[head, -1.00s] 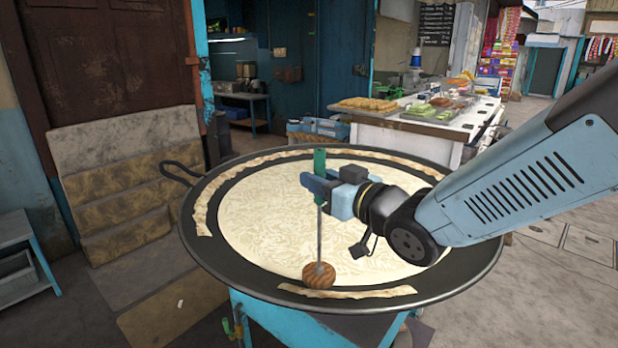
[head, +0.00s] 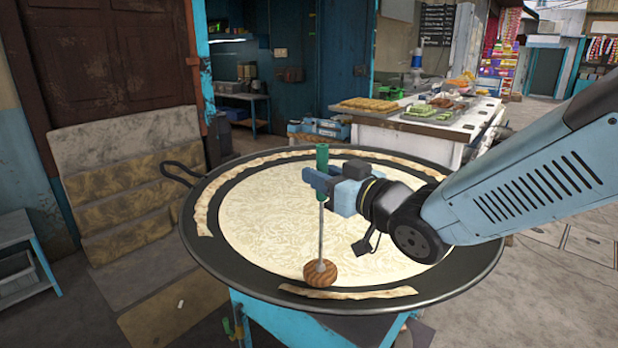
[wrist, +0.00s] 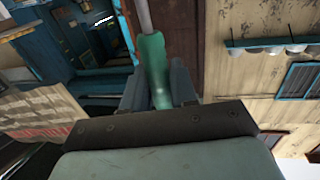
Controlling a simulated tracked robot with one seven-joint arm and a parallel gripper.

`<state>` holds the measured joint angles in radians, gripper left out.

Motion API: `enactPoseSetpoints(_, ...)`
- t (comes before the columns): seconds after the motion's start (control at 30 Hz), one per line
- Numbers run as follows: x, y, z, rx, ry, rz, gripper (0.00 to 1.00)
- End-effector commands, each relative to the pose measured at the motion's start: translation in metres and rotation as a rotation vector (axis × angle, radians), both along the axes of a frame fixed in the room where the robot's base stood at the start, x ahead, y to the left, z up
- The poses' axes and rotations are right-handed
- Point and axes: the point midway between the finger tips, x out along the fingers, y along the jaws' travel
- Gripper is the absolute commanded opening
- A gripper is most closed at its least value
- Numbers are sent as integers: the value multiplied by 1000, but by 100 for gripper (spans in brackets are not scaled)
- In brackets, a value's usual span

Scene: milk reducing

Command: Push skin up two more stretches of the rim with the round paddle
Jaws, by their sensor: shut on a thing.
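The wide dark pan (head: 462,281) holds pale milk with a wrinkled skin (head: 270,215). Strips of skin lie on the sloping rim: one at the left (head: 203,208), a long one along the back (head: 268,159), and one at the front (head: 365,293). The handle also shows between the fingers in the wrist view (wrist: 154,68). The paddle's round wooden disc (head: 320,272) is at the front edge of the milk, just above the front strip's left part. I cannot tell whether it touches.
A blue stand (head: 262,320) carries the pan. A loop handle (head: 172,170) sticks out at the pan's left. Behind is a white counter (head: 400,125) with food trays. A small blue table (head: 20,245) stands at far left.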

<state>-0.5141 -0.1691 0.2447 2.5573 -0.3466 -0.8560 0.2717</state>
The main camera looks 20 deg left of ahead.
Motion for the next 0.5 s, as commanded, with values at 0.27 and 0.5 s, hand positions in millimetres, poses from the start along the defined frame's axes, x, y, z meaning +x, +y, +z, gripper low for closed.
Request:
enactPoseSetpoints(0.27, -4, -4, 15, 9, -6, -4, 0)
enactPoseSetpoints(0.5, -4, -4, 29, 8, -5, -4, 0)
